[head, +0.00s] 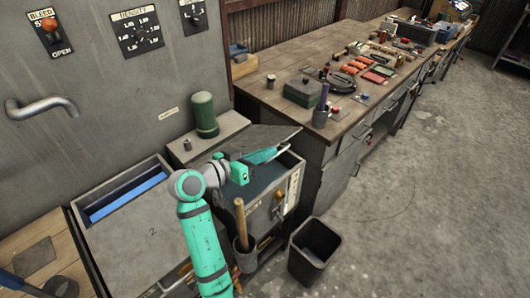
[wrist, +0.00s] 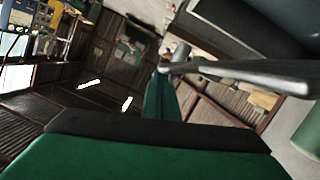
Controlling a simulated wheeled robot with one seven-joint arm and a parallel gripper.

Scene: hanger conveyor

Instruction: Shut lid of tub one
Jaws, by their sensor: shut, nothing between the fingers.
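The right-hand tub (head: 262,178) in the head view has its dark lid (head: 243,137) raised and tilted, with the dark inside showing below it. I take it as tub one; I cannot read its number. My gripper (head: 266,155) is shut and empty at the tub's opening, close to the lid; I cannot tell whether they touch. In the wrist view my green fingers (wrist: 163,98) point away from the camera, beside a grey metal bar (wrist: 250,74) that looks like a handle.
The tub marked 2 (head: 150,235) is at the left, its blue inside partly showing. A green cylinder (head: 204,115) stands behind the tubs. A holder with a wooden handle (head: 240,222) and a black bin (head: 314,250) are in front.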

